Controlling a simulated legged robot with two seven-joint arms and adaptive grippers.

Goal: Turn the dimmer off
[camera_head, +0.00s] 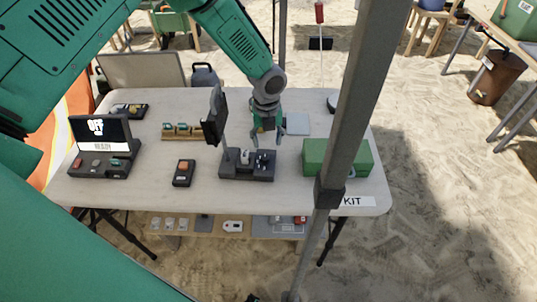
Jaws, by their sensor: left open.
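My left gripper (268,134) is open and points down over the table, just above and behind a dark control box (232,172). This box has a pale knob or lever (245,156), a dark, light-marked knob (262,161) and an upright dark panel (215,115) seen nearly edge-on. I cannot tell whether the fingers touch anything. No part is clearly labelled as the dimmer. A console (100,165) on the left has a screen (102,131) that seems to read "OFF" and "READY". My right gripper is not in view.
A green case (315,157) stands at the table's right, partly behind a grey post (350,100). A small black box with an orange top (184,172) lies left of the control box. A wooden rack (183,136) stands behind. The white table (150,195) has bare room at front.

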